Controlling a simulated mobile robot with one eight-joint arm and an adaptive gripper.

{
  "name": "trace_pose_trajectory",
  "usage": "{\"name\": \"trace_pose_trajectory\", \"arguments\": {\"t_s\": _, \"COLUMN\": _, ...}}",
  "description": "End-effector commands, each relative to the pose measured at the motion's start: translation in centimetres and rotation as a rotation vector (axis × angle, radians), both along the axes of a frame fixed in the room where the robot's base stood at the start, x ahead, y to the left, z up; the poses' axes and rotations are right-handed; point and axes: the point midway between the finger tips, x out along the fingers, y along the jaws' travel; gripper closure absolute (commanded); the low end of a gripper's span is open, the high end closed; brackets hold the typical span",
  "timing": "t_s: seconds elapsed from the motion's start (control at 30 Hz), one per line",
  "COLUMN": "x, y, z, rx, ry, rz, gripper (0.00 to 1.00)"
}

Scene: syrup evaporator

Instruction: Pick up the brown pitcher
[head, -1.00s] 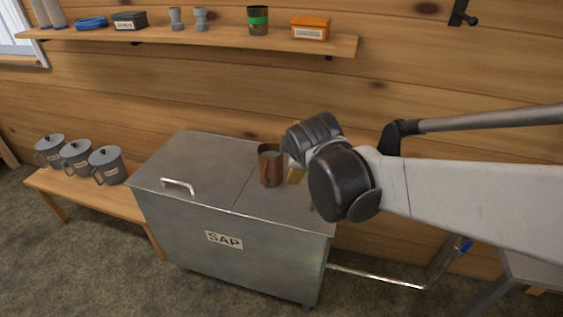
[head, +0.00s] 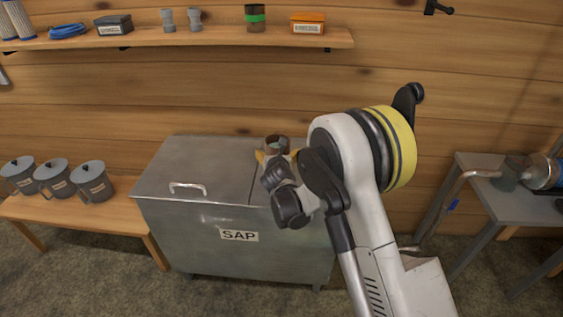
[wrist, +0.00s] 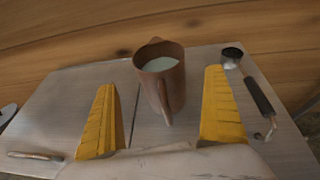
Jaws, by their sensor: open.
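The brown pitcher (wrist: 161,80) stands upright on the metal sap tank lid in the wrist view, with pale liquid inside and its handle toward me. My gripper (wrist: 163,105) is open, its two yellow fingers to the left and right of the pitcher's near side. The fingers look apart from the pitcher. In the head view only the pitcher's top (head: 277,143) shows; my gripper (head: 271,158) and wrist hide the rest of it.
The tank (head: 200,170) has a lid handle (head: 188,187) at left. A black-handled ladle or scoop (wrist: 258,92) lies right of the pitcher. Grey lidded pitchers (head: 92,181) stand on a bench at left. A shelf (head: 220,38) and plank wall are behind.

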Motion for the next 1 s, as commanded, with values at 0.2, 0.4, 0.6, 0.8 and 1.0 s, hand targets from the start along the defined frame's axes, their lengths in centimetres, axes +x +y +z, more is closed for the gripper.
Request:
{"name": "trace_pose_trajectory", "arguments": {"t_s": 0.2, "x": 2.3, "y": 0.2, "z": -1.0, "rx": 0.001, "ry": 0.0, "rz": 0.0, "gripper": 0.0}}
{"name": "trace_pose_trajectory", "arguments": {"t_s": 0.4, "x": 4.8, "y": 0.2, "z": -2.1, "rx": 0.003, "ry": 0.0, "rz": -0.002, "gripper": 0.0}}
{"name": "trace_pose_trajectory", "arguments": {"t_s": 0.6, "x": 7.0, "y": 0.4, "z": -2.7, "rx": 0.004, "ry": 0.001, "rz": -0.002, "gripper": 0.0}}
{"name": "trace_pose_trajectory", "arguments": {"t_s": 0.8, "x": 7.2, "y": 0.4, "z": -2.6, "rx": 0.004, "ry": 0.001, "rz": -0.002, "gripper": 0.0}}
{"name": "trace_pose_trajectory", "arguments": {"t_s": 1.0, "x": 7.2, "y": 0.4, "z": -2.6, "rx": 0.003, "ry": 0.001, "rz": -0.001, "gripper": 0.49}}
